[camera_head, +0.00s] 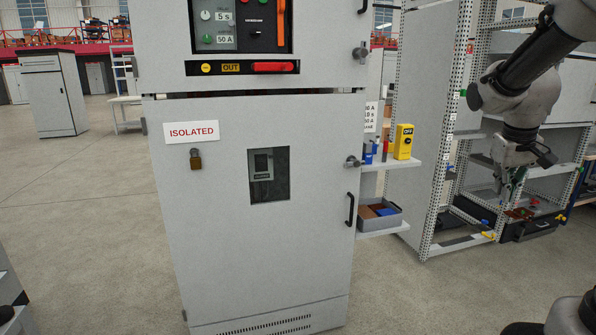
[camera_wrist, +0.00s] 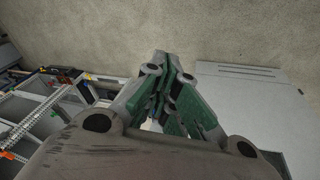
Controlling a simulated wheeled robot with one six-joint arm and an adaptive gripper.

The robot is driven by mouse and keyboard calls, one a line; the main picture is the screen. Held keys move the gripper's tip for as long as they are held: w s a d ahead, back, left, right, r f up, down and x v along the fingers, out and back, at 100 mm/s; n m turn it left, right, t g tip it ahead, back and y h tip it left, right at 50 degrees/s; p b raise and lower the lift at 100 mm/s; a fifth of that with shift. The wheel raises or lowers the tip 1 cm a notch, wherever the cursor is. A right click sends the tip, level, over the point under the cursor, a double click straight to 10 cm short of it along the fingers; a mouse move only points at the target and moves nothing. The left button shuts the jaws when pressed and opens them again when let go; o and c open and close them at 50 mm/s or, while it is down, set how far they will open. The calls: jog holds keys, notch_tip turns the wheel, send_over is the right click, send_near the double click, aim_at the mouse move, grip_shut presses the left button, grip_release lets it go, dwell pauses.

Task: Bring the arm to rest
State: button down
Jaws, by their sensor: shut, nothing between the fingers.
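My arm hangs down at the right of the head view, with my gripper (camera_head: 510,180) at its lower end, in front of an open perforated-post rack. In the wrist view my gripper (camera_wrist: 170,95) has its green-padded fingers together, with nothing seen between them. The fingers point toward the bare floor. The grey switchgear cabinet (camera_head: 230,230) stands left of my gripper and apart from it. The cabinet also shows at the right of the wrist view (camera_wrist: 250,105).
The open rack (camera_head: 440,140) stands close behind my arm. Side shelves (camera_head: 402,165) on the cabinet's right hold a yellow device (camera_head: 403,141) and a grey bin (camera_head: 379,215). Clear floor (camera_head: 90,230) lies to the left. Another cabinet (camera_head: 53,95) stands farther back.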

jog(key=s+a+y, duration=0.1)
jog(key=s+a, duration=0.5)
jog(key=s, duration=0.3)
jog(key=s+a+r+t+y, duration=0.1)
jog(key=s+a, duration=0.4)
jog(key=s, duration=0.5)
jog(key=shift+s+a+r+n+t, duration=0.3)
jog(key=shift+a, duration=0.1)
jog(key=c, duration=2.2)
grip_release()
